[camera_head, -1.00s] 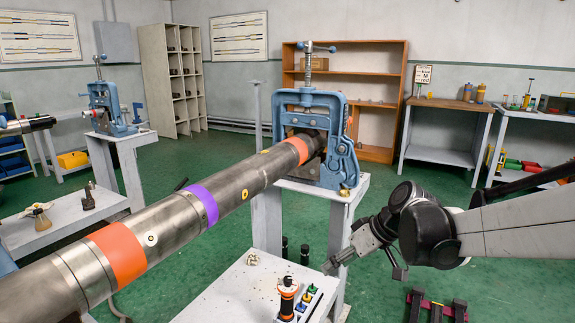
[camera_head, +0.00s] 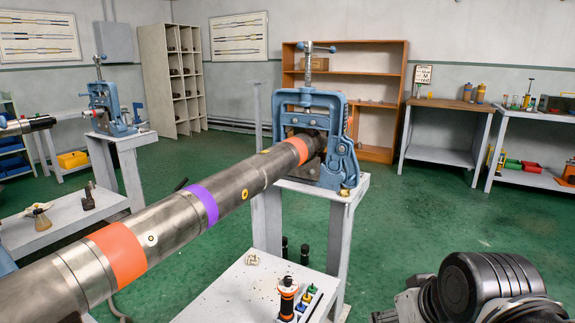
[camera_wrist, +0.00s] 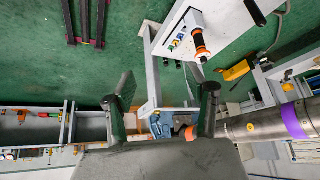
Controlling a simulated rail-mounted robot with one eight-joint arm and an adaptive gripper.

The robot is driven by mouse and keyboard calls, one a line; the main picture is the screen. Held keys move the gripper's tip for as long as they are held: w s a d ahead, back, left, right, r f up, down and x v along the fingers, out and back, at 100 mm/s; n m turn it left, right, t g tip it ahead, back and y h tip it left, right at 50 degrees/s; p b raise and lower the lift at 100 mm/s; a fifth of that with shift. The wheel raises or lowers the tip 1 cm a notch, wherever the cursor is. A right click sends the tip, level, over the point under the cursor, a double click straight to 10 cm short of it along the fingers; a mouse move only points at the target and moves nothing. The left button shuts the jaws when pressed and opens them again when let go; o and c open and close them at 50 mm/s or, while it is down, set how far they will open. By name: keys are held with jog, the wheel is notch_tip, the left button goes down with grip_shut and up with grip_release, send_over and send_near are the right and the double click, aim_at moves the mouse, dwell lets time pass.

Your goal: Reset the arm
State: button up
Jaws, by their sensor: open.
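My gripper (camera_wrist: 163,84) shows in the wrist view with its two dark fingers spread apart and nothing between them. In the head view only a black and grey part of my arm shows at the bottom right; the fingers are not visible there. A long steel pipe (camera_head: 165,222) with orange and purple bands runs from the lower left into a blue pipe vise (camera_head: 342,150). The pipe also shows at the right of the wrist view (camera_wrist: 262,126), and the vise is partly hidden there behind the gripper. The fingers appear apart from both.
A white table (camera_head: 235,291) below the pipe holds an orange-and-black handled tool (camera_head: 287,297) and small coloured pieces. A second blue vise (camera_head: 108,108) stands at left. A wooden shelf (camera_head: 375,98) and workbench (camera_head: 447,103) stand at the back. Green floor right of the vise is clear.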

notch_tip(320, 180, up, 18)
jog(key=s+d+p, duration=0.1)
jog(key=s+p, duration=0.1)
jog(key=p, duration=1.6)
jog(key=shift+s+f+m+t+h, duration=0.2)
jog(key=shift+s+m+t+h, duration=0.1)
jog(key=shift+m, duration=0.1)
